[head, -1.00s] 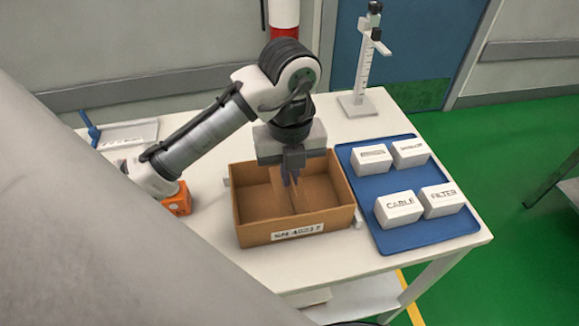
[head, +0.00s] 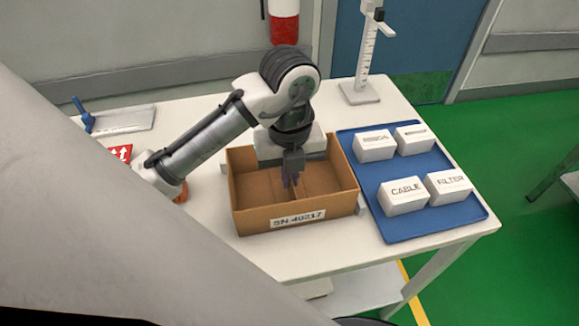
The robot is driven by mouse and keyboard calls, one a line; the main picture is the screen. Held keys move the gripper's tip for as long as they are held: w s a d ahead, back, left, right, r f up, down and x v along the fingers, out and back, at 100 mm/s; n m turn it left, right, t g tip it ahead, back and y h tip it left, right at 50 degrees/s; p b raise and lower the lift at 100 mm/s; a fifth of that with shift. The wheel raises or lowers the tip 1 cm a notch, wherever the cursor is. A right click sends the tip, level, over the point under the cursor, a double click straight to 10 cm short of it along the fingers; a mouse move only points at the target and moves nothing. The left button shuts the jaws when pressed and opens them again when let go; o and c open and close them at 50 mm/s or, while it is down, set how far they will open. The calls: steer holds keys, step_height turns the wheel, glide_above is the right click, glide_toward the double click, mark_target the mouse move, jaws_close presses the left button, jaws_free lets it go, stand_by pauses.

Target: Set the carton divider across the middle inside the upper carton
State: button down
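The upper carton (head: 247,214), an open brown box labelled "SN-40217", stands on the white table top. The carton divider (head: 279,184), a thin brown cardboard panel, is inside the carton near its middle, running from back to front. My gripper (head: 291,182) points down into the carton from above. Its fingers are close together at the divider's top edge and appear shut on it. The gripper and the carton's front wall hide part of the divider, so I cannot tell whether its lower edge touches the carton floor.
A blue tray (head: 418,226) with several white boxes, including "CABLE" (head: 404,195) and "FILTER" (head: 449,187), lies right of the carton. A measuring stand (head: 361,92) is behind it. A grey tray (head: 126,119) lies at the back left. A lower shelf shows beneath.

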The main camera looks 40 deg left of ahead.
steer(key=shift+f, duration=0.2)
steer(key=c, duration=1.6)
jaws_free()
step_height(320, 180, up, 14)
steer(key=shift+f+p, duration=0.1)
steer(key=shift+p, duration=0.55)
